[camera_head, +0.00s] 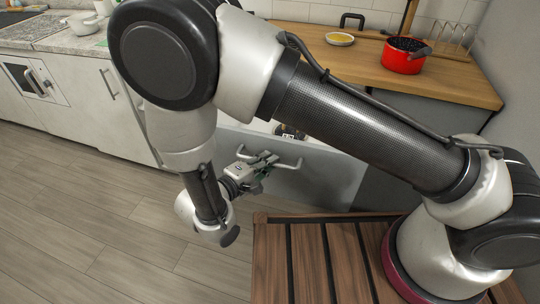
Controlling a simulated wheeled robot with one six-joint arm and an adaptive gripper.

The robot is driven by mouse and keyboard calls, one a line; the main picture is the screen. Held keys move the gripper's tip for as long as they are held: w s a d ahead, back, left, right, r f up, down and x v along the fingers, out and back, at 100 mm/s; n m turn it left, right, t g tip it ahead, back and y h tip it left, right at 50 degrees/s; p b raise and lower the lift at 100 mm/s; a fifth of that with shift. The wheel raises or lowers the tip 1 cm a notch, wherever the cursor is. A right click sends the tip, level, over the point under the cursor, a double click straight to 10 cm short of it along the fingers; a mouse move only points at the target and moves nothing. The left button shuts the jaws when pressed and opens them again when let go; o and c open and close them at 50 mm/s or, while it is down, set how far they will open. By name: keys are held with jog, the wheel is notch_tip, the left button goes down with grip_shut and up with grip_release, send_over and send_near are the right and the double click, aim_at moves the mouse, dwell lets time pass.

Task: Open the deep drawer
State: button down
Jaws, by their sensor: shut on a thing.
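The deep drawer has a wide grey front (318,182) below the wooden counter. It stands partly pulled out, with a gap between its front and the counter edge, and a dark item (287,130) shows inside. Its bar handle (292,164) is pale metal. My gripper (268,162) is at the handle's left and middle part, shut on it. My arm crosses in front and hides much of the drawer's upper edge and inside.
The wooden counter (455,88) holds a red pot (402,56), a small plate with yellow food (339,39) and a wire rack (452,38). White cabinets (75,92) and an oven (32,80) stand at left. The wood floor (90,200) at left is clear.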

jog(key=shift+s, duration=0.15)
jog(key=c, duration=1.5)
grip_release()
jog(key=v, duration=1.2)
